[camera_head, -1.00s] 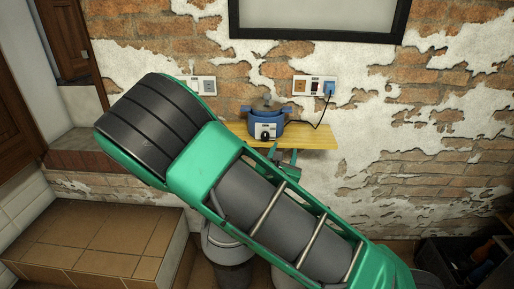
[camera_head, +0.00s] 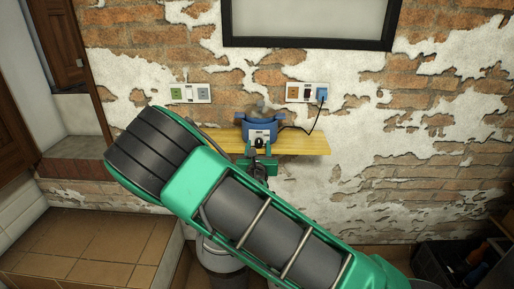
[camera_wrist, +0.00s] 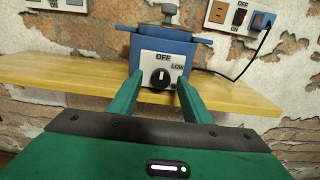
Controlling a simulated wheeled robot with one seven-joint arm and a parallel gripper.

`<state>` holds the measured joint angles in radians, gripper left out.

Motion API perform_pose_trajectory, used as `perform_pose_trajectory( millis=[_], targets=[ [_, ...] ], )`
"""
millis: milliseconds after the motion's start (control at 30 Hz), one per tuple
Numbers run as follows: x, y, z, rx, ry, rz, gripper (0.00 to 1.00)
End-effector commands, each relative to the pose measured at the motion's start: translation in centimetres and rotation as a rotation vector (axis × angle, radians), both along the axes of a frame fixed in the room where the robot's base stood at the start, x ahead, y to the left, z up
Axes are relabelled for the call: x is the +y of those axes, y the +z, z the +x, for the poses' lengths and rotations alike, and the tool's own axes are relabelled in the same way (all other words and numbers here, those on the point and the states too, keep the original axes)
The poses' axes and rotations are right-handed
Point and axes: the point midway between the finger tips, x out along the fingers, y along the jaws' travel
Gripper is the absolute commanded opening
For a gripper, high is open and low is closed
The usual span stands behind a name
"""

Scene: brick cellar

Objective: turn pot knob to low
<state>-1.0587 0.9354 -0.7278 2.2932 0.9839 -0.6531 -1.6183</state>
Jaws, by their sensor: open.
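The blue pot (camera_head: 261,122) stands on a wooden shelf (camera_head: 308,144) against the brick wall; it also shows in the wrist view (camera_wrist: 150,45). Its white front panel (camera_wrist: 172,59) carries a round black knob (camera_wrist: 161,77), with OFF above it and LOW to its upper right. The knob's white mark points up toward OFF. Lower lettering is partly hidden by a finger. My gripper (camera_wrist: 159,84) is open, its green fingers on either side of the knob; I cannot tell whether they touch it. In the head view my gripper (camera_head: 258,151) is just in front of the panel.
A black cord (camera_wrist: 243,66) runs from the pot to a blue plug (camera_head: 322,94) in the right wall socket (camera_head: 292,91). Another socket plate (camera_head: 190,93) is on the left. The shelf is bare on both sides of the pot.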

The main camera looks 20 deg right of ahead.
Motion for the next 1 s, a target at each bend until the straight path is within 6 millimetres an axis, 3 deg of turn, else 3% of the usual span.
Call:
perform_pose_trajectory(
  millis=[433, 600, 1000],
  targets=[
    [-0.34, 0.01, 0.95, 0.000, 0.000, 0.000, 0.44],
    [-0.34, 0.00, 0.94, 0.000, 0.000, 0.000, 0.04],
    [-0.21, -0.03, 0.95, -0.016, 0.002, 0.054, 0.04]
  ],
)
